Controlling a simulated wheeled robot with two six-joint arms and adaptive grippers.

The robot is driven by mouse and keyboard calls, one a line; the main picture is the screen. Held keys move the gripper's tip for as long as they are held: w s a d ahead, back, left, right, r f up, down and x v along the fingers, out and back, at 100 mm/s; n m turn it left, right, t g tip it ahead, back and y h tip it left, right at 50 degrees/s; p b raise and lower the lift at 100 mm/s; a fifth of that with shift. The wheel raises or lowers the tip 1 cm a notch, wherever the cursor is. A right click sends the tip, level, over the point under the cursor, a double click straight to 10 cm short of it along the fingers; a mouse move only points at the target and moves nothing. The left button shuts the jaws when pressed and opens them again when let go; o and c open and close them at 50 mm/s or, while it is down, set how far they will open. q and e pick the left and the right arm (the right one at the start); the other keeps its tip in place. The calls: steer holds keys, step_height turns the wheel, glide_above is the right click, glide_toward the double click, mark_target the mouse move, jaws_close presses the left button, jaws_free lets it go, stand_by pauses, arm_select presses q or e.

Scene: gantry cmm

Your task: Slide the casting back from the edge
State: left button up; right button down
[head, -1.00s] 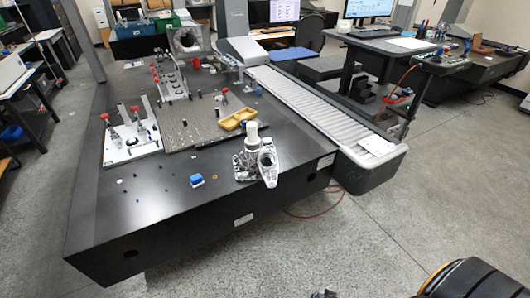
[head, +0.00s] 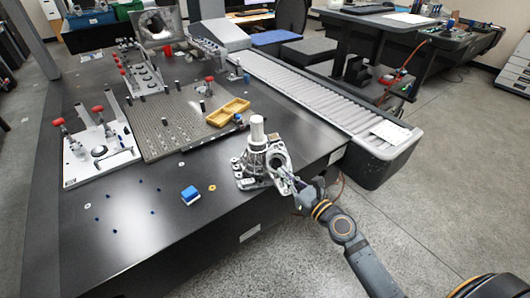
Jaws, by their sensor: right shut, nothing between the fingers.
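The casting (head: 256,162) is a silver-grey metal part with an upright pale cylinder on top and a round opening on its right side. It stands upright near the front right edge of the black table (head: 205,233), with its right part close to that edge. My right gripper (head: 284,175) is shut and empty, at the casting's right side by the round opening. It seems to touch the casting or be very near it, but I cannot tell which. My left gripper is not in view.
A blue block (head: 190,195) and a few small washers and pins lie left of the casting. Behind are a yellow tray (head: 228,112), a perforated fixture plate (head: 170,133) and a white plate with red-knobbed clamps (head: 97,151). A grey roller track (head: 300,92) runs along the right.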

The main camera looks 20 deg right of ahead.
glide_toward(259, 150)
steer(key=shift+r+x, duration=0.25)
steer(key=shift+x, duration=0.75)
steer(key=x, duration=0.4)
steer(key=shift+f, duration=0.15)
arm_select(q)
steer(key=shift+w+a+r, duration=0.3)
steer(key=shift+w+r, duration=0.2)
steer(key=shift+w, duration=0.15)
arm_select(e)
steer(key=shift+w+a, duration=0.2)
steer(key=shift+w, duration=0.2)
